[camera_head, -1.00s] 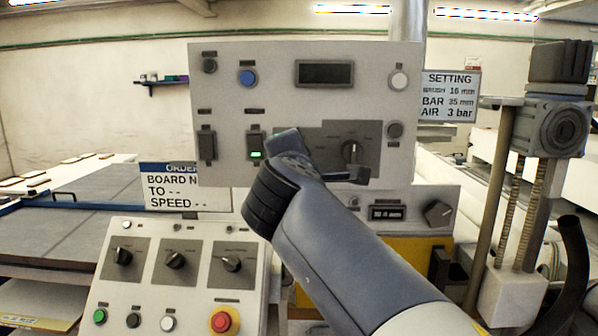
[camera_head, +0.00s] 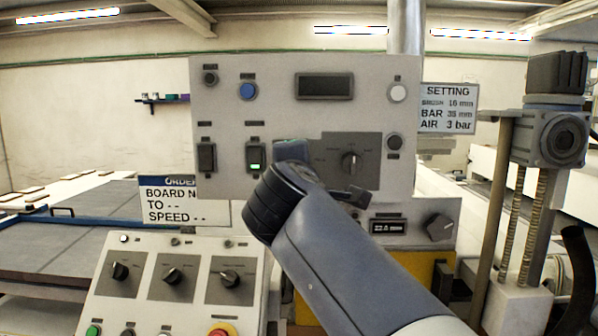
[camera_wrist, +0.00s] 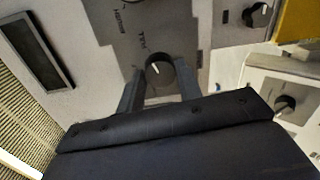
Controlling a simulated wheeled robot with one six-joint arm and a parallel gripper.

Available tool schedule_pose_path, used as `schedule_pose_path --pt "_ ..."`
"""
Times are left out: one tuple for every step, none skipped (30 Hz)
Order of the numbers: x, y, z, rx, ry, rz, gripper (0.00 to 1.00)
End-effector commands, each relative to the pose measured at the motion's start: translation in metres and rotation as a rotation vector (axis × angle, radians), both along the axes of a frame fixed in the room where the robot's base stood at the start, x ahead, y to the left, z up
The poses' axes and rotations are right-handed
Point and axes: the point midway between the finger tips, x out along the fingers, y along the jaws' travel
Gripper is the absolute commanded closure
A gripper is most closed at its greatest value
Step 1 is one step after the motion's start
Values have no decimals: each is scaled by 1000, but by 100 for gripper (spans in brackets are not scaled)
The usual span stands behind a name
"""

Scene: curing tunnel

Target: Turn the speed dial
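In the wrist view, my gripper (camera_wrist: 162,82) has one finger on each side of a round black dial (camera_wrist: 158,70) with a white pointer line. The fingertips appear to press on its sides. This dial is on a dark grey plate, and its label is too blurred to read. In the head view my arm and gripper (camera_head: 318,176) cover the left part of that plate (camera_head: 338,142) and hide the held dial. A second black dial (camera_head: 351,160) is on the plate to the right of my gripper. Its edge also shows at the top of the wrist view.
The upright panel has a dark display (camera_head: 324,86), a blue button (camera_head: 248,91) and a switch with a green light (camera_head: 255,156). A sloped console (camera_head: 205,300) with three dials stands at lower left.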

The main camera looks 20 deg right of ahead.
Motion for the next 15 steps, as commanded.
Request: schedule_pose_path --pt "0 0 -1 0 1 0 62" --pt "0 0 -1 0 1 0 60" --pt "0 0 -1 0 1 0 56" --pt "0 0 -1 -1 1 0 54" --pt "0 0 0 -1 1 0 52" --pt "0 0 0 -1 0 0 48" --pt "0 0 0 -1 0 0 46" --pt "0 0 0 -1 0 0 45" --pt "0 0 0 -1 0 0 45" --pt "0 0 0 -1 0 0 45" --pt "0 0 0 -1 0 0 45" --pt "0 0 0 -1 0 0 45" --pt "0 0 0 -1 0 0 45" --pt "0 0 0 -1 -1 0 45" --pt "-1 1 0 -1 -1 1 45"
